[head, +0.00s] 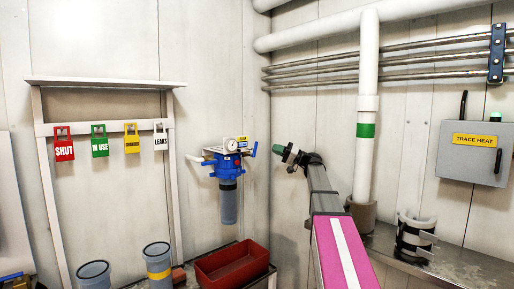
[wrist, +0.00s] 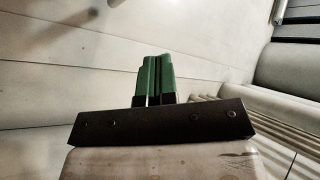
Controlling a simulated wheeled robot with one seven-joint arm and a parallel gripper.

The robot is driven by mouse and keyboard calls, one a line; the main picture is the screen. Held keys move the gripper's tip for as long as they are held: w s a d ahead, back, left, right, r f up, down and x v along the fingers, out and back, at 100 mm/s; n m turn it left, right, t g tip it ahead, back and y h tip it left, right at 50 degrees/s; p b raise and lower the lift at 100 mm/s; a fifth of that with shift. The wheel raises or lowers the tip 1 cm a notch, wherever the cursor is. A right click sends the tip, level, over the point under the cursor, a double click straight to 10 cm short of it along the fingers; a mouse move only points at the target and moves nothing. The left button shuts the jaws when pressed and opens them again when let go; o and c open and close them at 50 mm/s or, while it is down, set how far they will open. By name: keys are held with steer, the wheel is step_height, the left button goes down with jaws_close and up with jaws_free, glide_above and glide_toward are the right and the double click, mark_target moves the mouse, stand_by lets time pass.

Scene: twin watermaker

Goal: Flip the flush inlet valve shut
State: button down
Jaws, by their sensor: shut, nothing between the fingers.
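A blue filter head (head: 226,166) with a grey-blue bowl (head: 229,206) hangs on the back wall near the corner. A blue lever handle (head: 253,149) stands up, slightly tilted, at its right side. A small yellow tag (head: 242,140) is beside it, its text too small to read, so I cannot confirm this is the flush inlet valve. My gripper (head: 278,149) is to the right of the handle in the picture, apart from it, with green fingertips pointing left. In the wrist view my gripper's green fingers (wrist: 152,75) are together and empty; no valve shows there.
A round gauge (head: 231,145) sits atop the filter head. A red bin (head: 232,264) stands below. A rack with several coloured tags (head: 107,130) is at left. A white vertical pipe (head: 365,160) and a grey trace heat box (head: 474,153) are at right.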

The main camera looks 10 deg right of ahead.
steer(key=s+a+r, duration=0.2)
steer(key=s+a, duration=0.2)
steer(key=a, duration=0.2)
steer(key=shift+s+a, duration=0.2)
steer(key=shift+s, duration=0.15)
steer(key=shift+s+a, duration=0.1)
stand_by(1.8)
steer(key=shift+s+a+r, duration=0.15)
steer(key=shift+a, duration=0.05)
steer(key=shift+s+a+r, duration=0.15)
steer(key=shift+s+a, duration=0.25)
steer(key=shift+a, duration=0.25)
stand_by(1.1)
stand_by(0.4)
steer(key=shift+w+d+f, duration=0.15)
steer(key=shift+w+d, duration=0.2)
steer(key=shift+d, duration=0.15)
steer(key=shift+w+d+f, duration=0.15)
steer(key=shift+w+d, duration=0.15)
steer(key=shift+d, duration=0.15)
steer(key=shift+w+d, duration=0.1)
steer(key=shift+d, duration=0.05)
